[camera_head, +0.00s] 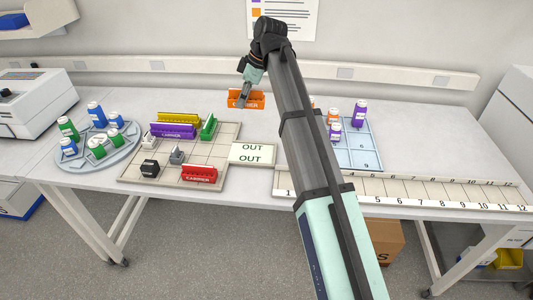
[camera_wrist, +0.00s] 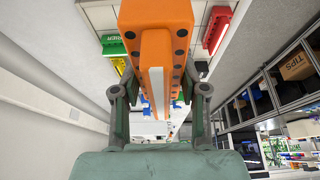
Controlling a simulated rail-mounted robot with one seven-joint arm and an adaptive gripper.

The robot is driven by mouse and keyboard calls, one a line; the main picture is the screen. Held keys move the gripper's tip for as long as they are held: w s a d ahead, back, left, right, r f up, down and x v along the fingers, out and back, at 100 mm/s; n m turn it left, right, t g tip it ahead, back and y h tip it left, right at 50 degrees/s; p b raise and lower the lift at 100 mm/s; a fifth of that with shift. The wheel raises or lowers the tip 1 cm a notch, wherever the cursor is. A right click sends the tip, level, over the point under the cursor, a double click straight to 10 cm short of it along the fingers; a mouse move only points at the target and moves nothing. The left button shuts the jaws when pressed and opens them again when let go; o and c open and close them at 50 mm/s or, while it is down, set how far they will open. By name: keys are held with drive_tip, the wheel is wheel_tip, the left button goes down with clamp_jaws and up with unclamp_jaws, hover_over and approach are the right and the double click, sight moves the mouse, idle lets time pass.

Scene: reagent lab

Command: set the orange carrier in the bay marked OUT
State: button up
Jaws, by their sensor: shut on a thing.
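The orange carrier (camera_head: 258,99) is at the back of the bench in the head view, behind the OUT label. My gripper (camera_head: 243,99) is shut on it from above. In the wrist view the carrier (camera_wrist: 157,30) runs lengthwise between the fingers of my gripper (camera_wrist: 160,92). I cannot tell whether the carrier touches the bench or hangs just above it. The white OUT label (camera_head: 253,154) lies flat at the right side of the grid board (camera_head: 215,155), in front of the carrier. The label looks empty.
The grid board bears a yellow carrier (camera_head: 178,118), a purple carrier (camera_head: 173,131), a green carrier (camera_head: 208,128), a red carrier (camera_head: 199,174) and small blocks. A round tray (camera_head: 84,158) with bottles stands left. Bottles stand on a blue mat (camera_head: 362,157) right. A numbered strip (camera_head: 430,190) runs along the front.

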sight(244, 152)
drive_tip(key=shift+d+f, duration=0.2)
drive_tip(key=shift+f, duration=0.15)
wheel_tip(244, 152, down, 19)
drive_tip(key=p, duration=0.4)
drive_tip(key=shift+a+f+p, duration=0.1)
drive_tip(key=shift+a+p, duration=0.05)
drive_tip(key=shift+p, duration=0.15)
drive_tip(key=shift+f, duration=0.1)
drive_tip(key=o, duration=1.2)
drive_tip(key=b+v, duration=0.2)
drive_tip(key=v, duration=1)
drive_tip(key=shift+b, duration=0.4)
drive_tip(key=shift+a, duration=0.1)
